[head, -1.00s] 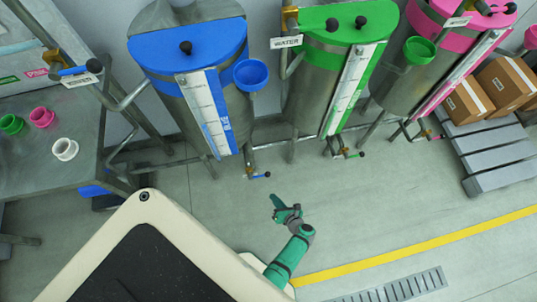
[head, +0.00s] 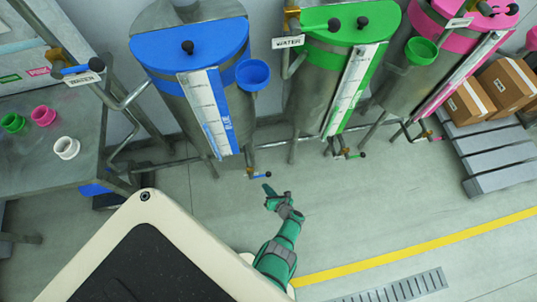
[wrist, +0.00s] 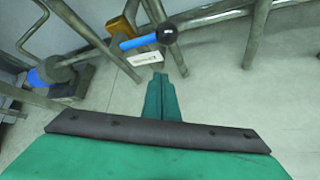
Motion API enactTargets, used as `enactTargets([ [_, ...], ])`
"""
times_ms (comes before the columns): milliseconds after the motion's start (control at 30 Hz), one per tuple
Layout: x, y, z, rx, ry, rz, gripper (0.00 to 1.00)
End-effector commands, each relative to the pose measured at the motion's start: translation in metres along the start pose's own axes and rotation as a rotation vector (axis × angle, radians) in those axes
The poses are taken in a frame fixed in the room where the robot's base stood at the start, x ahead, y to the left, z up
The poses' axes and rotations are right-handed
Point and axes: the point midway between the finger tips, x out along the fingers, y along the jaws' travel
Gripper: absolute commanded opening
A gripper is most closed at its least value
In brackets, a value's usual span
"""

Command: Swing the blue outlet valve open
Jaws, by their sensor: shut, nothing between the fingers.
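The blue drum (head: 190,60) stands upright with its outlet valve low at its front. The blue outlet valve handle (head: 262,176) has a black ball at its end. In the wrist view the blue handle (wrist: 138,42) runs sideways from a brass body (wrist: 119,28) to the black ball (wrist: 167,34), with a white tag (wrist: 145,59) under it. My green gripper (head: 269,191) is just in front of the valve, on the near side. In the wrist view its shut fingers (wrist: 160,80) point at the area below the ball, apparently apart from it. They hold nothing.
Metal drum legs and pipes (wrist: 88,30) surround the valve. A green drum (head: 335,70) and a pink drum (head: 420,60) stand to the right. A bench (head: 90,165) with cups is at left. The floor (head: 350,210) right of my arm is clear.

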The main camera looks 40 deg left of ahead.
Motion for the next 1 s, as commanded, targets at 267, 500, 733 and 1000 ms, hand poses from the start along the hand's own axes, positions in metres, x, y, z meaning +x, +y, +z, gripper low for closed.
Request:
enactTargets([
  [267, 0.01, 0.001, 0.001, 0.002, 0.0, 0.0, 0.0],
  [500, 0.014, 0.002, 0.002, 0.0, 0.001, 0.0, 0.0],
  [733, 0.011, 0.001, 0.007, -0.001, 0.001, 0.0, 0.0],
  [1000, 0.008, 0.004, 0.019, -0.004, 0.001, 0.002, 0.0],
])
